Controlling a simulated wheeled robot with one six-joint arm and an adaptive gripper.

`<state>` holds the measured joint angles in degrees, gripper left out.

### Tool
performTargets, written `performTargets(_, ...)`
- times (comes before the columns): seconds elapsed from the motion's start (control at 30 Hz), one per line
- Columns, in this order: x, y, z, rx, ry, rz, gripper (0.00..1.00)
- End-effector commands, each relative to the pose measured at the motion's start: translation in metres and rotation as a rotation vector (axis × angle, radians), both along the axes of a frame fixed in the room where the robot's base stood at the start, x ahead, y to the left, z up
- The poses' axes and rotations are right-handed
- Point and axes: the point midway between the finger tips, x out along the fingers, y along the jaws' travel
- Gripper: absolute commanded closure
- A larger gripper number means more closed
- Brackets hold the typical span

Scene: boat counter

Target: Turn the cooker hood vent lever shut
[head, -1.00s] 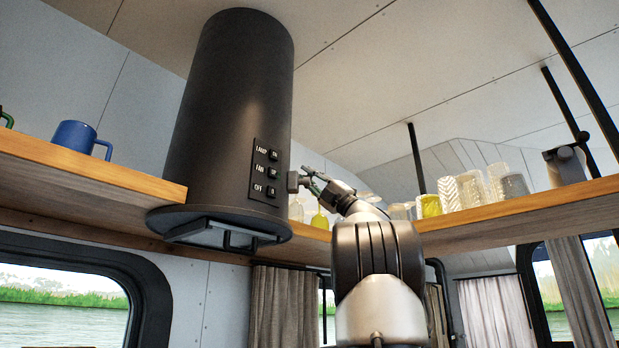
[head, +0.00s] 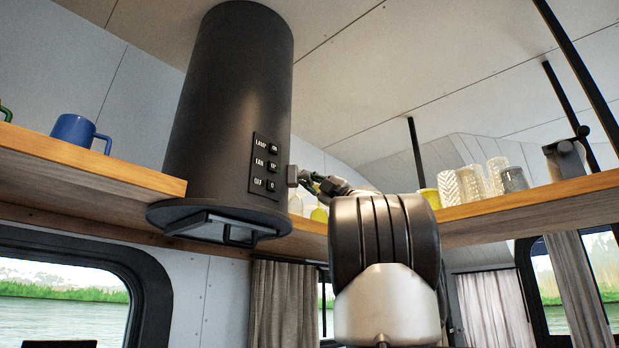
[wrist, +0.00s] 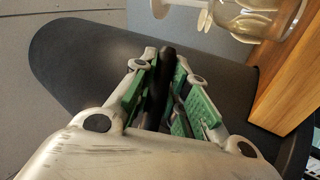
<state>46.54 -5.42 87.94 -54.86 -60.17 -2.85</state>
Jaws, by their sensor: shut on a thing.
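The cooker hood (head: 225,100) is a dark upright cylinder with a wide rim at its foot. A small grey fitting (head: 293,176) juts from its right side. My gripper (head: 308,180) is beside that fitting, reaching in from the right. In the wrist view my gripper (wrist: 160,90) has its green-padded fingers closed on a dark bar, the vent lever (wrist: 165,70), in front of the dark hood surface (wrist: 90,75). The lever's far end and its joint to the hood are mostly hidden by the fingers.
A wooden shelf (head: 90,160) runs to both sides of the hood. A blue mug (head: 75,131) stands on the left. Several glasses (head: 470,184) stand on the right shelf. Glassware (wrist: 255,20) is close to my gripper in the wrist view.

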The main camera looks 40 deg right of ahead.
Motion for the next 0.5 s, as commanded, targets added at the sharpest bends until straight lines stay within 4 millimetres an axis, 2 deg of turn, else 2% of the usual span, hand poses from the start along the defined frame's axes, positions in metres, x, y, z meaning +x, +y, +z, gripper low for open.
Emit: performTargets(0.5, 0.001, -0.001, -0.014, 0.138, 0.129, 0.000, 1.00)
